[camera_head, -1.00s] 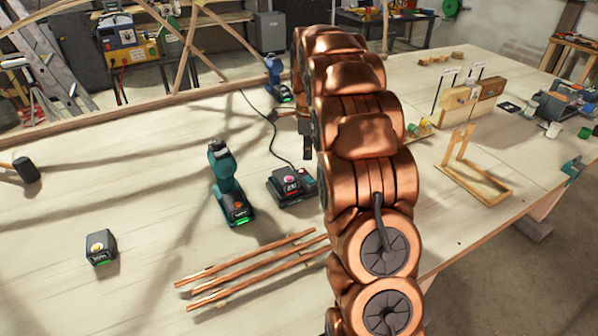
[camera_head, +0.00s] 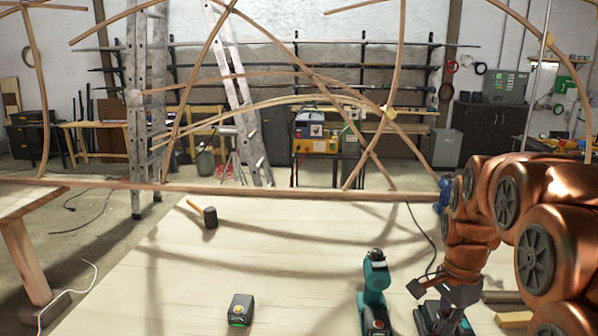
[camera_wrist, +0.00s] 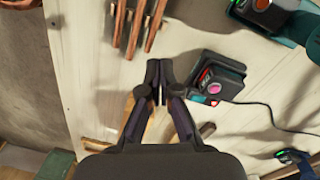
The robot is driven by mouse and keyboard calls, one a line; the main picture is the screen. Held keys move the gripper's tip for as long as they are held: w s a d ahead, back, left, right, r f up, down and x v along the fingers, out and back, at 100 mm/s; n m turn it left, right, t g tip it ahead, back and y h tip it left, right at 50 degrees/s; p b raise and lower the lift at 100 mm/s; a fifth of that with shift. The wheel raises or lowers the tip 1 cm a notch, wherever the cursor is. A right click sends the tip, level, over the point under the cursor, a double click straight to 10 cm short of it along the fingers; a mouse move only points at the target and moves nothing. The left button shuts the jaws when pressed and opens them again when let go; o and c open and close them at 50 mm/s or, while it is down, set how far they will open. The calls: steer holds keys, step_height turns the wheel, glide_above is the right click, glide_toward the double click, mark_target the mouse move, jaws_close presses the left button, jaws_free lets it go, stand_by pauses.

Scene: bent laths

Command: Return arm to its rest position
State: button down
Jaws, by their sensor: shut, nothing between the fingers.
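My copper-coloured arm (camera_head: 535,235) is bent at the right side of the head view and reaches down toward the bench. My gripper (camera_wrist: 159,75) shows in the wrist view with its two dark fingers together and nothing between them. It is over the bench, just left of the charger with a battery (camera_wrist: 215,85) in that view. In the head view the arm's dark end partly hides the charger (camera_head: 440,318).
Several wooden laths (camera_wrist: 140,25) lie beyond the fingertips. A teal drill (camera_head: 374,295), a loose battery (camera_head: 240,310) and a mallet (camera_head: 209,217) stand or lie on the bench (camera_head: 290,265). Bent laths (camera_head: 290,75) arch above its far edge. The bench's left part is mostly clear.

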steer(key=s+a+f+n, duration=0.1)
steer(key=s+a+n, duration=0.2)
steer(key=s+n, duration=0.2)
steer(key=s+a+f+n, duration=0.1)
steer(key=s+a+n, duration=0.3)
steer(key=s, duration=0.7)
steer(key=s+a+f+n+g, duration=0.1)
steer(key=s+a+n, duration=0.2)
steer(key=s+n, duration=0.2)
steer(key=s, duration=0.3)
steer(key=shift+s+a+n, duration=0.2)
steer(key=shift+s+n, duration=0.15)
steer(key=shift+n, duration=0.05)
